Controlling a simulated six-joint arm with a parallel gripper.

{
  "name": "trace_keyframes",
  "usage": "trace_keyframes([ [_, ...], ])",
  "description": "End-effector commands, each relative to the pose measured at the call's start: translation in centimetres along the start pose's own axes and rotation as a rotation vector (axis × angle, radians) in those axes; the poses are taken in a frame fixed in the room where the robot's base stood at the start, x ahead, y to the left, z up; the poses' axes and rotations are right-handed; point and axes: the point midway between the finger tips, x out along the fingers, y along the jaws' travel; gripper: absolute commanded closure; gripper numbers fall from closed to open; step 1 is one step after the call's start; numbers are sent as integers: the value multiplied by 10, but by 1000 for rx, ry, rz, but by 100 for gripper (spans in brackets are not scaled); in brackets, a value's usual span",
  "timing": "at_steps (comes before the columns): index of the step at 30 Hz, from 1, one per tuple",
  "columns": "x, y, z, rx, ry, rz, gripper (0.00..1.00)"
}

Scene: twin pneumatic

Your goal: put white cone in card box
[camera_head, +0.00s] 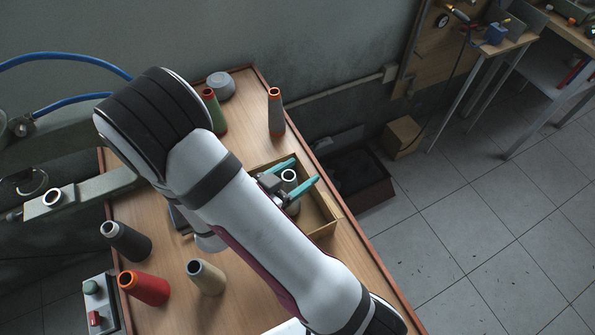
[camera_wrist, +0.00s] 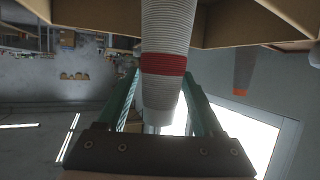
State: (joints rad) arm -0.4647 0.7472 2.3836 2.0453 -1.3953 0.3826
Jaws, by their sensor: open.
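The white cone (camera_wrist: 168,25), wound with pale thread and a red band, shows between the teal fingers of my gripper (camera_wrist: 163,80) in the wrist view. Its pale open top (camera_head: 289,175) shows between the fingers in the head view. It is inside the outline of the card box (camera_head: 325,228), whose walls (camera_wrist: 235,28) also show in the wrist view. My gripper (camera_head: 303,171) is open, with a finger on each side of the cone. The cone's base, and whether it touches the box floor, is hidden. My arm covers the box's left part.
On the wooden table stand a red cone (camera_head: 145,287), a black cone (camera_head: 127,241), a cream cone (camera_head: 207,277), a green cone (camera_head: 213,112), and a grey cone with an orange top (camera_head: 275,113). A grey round piece (camera_head: 221,86) lies at the back. The table's front is partly clear.

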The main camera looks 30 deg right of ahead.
Motion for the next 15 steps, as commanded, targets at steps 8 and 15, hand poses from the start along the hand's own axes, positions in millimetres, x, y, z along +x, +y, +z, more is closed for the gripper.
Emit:
trace_keyframes([
  [8,-39,-2,-3,1,0,-8,32],
  [15,-75,-1,-3,0,0,-2,32],
])
